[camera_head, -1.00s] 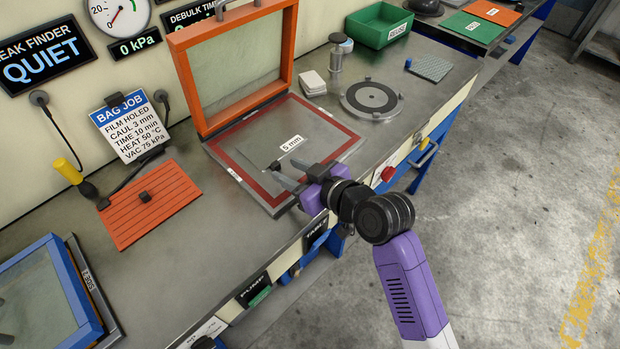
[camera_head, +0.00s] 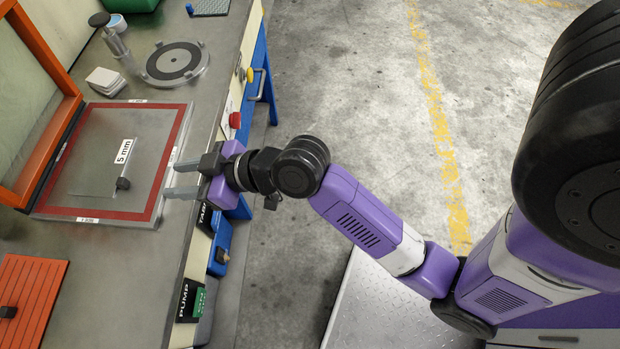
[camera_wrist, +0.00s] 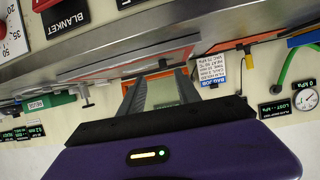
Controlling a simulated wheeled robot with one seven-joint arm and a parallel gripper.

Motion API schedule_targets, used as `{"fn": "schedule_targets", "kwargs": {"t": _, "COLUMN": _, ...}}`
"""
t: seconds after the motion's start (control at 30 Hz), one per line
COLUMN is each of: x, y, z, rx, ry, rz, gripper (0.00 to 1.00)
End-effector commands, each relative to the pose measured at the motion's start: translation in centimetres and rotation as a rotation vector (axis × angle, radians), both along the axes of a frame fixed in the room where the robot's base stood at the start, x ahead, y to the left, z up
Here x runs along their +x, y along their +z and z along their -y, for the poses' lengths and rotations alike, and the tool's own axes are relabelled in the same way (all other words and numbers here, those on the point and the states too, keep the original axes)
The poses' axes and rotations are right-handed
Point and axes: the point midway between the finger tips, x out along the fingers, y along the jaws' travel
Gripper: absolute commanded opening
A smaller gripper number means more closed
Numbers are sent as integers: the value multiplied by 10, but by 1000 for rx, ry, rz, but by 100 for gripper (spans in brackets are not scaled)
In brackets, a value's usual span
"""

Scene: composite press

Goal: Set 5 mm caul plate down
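The 5 mm caul plate (camera_head: 95,165) lies flat on the red-bordered bed (camera_head: 98,213) in the head view. It is a thin grey sheet with a "5 mm" label and a small black grip block (camera_head: 123,183). My gripper (camera_head: 171,180) is to the right of the block, by the bed's right border, with its two grey fingers apart and nothing between them. In the wrist view the open fingers (camera_wrist: 160,88) also show empty; the plate cannot be made out there.
The orange-framed lid (camera_head: 45,50) stands open at the bed's left. A round disc (camera_head: 174,63) and white pads (camera_head: 105,81) lie beyond the bed. An orange slatted plate (camera_head: 30,300) lies nearer. A red button (camera_head: 235,120) is on the bench front.

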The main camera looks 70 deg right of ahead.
Motion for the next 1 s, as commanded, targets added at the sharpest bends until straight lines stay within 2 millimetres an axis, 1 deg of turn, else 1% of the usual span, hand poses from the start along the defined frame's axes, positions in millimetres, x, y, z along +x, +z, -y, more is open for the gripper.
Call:
{"fn": "schedule_targets", "kwargs": {"t": 0.03, "x": -17, "y": -13, "z": -1, "rx": 12, "ry": -31, "rz": -16, "gripper": 40}}
{"fn": "schedule_targets", "kwargs": {"t": 0.17, "x": -61, "y": -35, "z": 4, "rx": 27, "ry": -130, "rz": -23, "gripper": 40}}
{"fn": "schedule_targets", "kwargs": {"t": 0.2, "x": -75, "y": -40, "z": 5, "rx": 29, "ry": -157, "rz": -22, "gripper": 40}}
{"fn": "schedule_targets", "kwargs": {"t": 0.27, "x": -97, "y": -44, "z": 8, "rx": 29, "ry": -194, "rz": -18, "gripper": 40}}
{"fn": "schedule_targets", "kwargs": {"t": 0.3, "x": -112, "y": -47, "z": 10, "rx": 27, "ry": -215, "rz": -15, "gripper": 40}}
{"fn": "schedule_targets", "kwargs": {"t": 0.37, "x": -134, "y": -47, "z": 12, "rx": 24, "ry": -242, "rz": -5, "gripper": 40}}
{"fn": "schedule_targets", "kwargs": {"t": 0.4, "x": -149, "y": -46, "z": 13, "rx": 20, "ry": -257, "rz": 2, "gripper": 40}}
{"fn": "schedule_targets", "kwargs": {"t": 0.47, "x": -171, "y": -44, "z": 15, "rx": 15, "ry": -274, "rz": 12, "gripper": 40}}
{"fn": "schedule_targets", "kwargs": {"t": 0.53, "x": -197, "y": -37, "z": 16, "rx": 7, "ry": -285, "rz": 29, "gripper": 40}}
{"fn": "schedule_targets", "kwargs": {"t": 0.6, "x": -220, "y": -29, "z": 17, "rx": 1, "ry": -290, "rz": 49, "gripper": 40}}
{"fn": "schedule_targets", "kwargs": {"t": 0.7, "x": -248, "y": -14, "z": 16, "rx": -5, "ry": -283, "rz": 75, "gripper": 40}}
{"fn": "schedule_targets", "kwargs": {"t": 0.83, "x": -271, "y": 3, "z": 13, "rx": -7, "ry": -264, "rz": 105, "gripper": 40}}
{"fn": "schedule_targets", "kwargs": {"t": 0.9, "x": -279, "y": 9, "z": 12, "rx": -6, "ry": -257, "rz": 113, "gripper": 40}}
{"fn": "schedule_targets", "kwargs": {"t": 0.93, "x": -281, "y": 11, "z": 12, "rx": -6, "ry": -254, "rz": 117, "gripper": 44}}
{"fn": "schedule_targets", "kwargs": {"t": 1.0, "x": -284, "y": 14, "z": 11, "rx": -6, "ry": -251, "rz": 122, "gripper": 44}}
